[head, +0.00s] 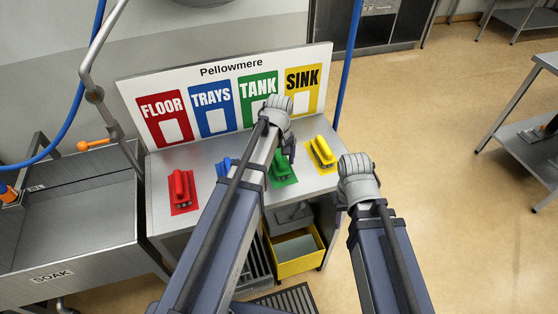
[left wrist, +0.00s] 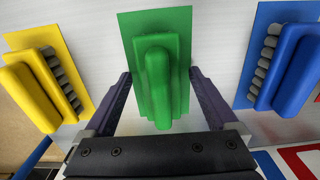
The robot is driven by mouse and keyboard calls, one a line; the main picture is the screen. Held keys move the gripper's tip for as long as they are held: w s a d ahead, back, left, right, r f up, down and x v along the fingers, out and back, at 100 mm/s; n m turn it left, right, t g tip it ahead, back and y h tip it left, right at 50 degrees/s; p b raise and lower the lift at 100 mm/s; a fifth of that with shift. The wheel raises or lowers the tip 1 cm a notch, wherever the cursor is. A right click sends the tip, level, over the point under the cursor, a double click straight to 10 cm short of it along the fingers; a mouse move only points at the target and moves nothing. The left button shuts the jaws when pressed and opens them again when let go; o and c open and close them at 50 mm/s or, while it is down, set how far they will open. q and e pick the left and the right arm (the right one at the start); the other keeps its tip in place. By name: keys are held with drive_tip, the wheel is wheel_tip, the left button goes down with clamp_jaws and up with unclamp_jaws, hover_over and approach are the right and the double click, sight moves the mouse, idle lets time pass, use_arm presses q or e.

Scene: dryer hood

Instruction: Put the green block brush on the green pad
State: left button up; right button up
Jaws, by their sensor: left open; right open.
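The green block brush (head: 279,163) is on the green pad (head: 288,180) on the steel table, partly hidden by my left arm in the head view. In the left wrist view the green brush (left wrist: 158,85) lies over the green pad (left wrist: 180,18), handle toward the camera; any gap beneath it cannot be seen. My left gripper (head: 287,154) is over the brush. In the left wrist view its open fingers (left wrist: 159,76) stand on either side of the brush, with no clear contact. My right gripper (head: 341,206) is off the table's right edge, empty.
A red brush (head: 180,187) and a yellow brush (head: 322,152) stand on pads of their colours. A blue brush (head: 224,167) is mostly behind my left arm. A labelled board (head: 228,70) backs the table.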

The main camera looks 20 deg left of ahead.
sight(279, 157)
use_arm(q)
wheel_tip(279, 157, up, 12)
drive_tip(key=p, duration=1.2)
drive_tip(key=s+d+m+y, duration=0.1)
drive_tip(key=s+d+m, duration=0.9)
drive_tip(key=s, duration=0.6)
drive_tip(key=shift+d+m, duration=0.3)
drive_tip(key=shift+d, duration=0.55)
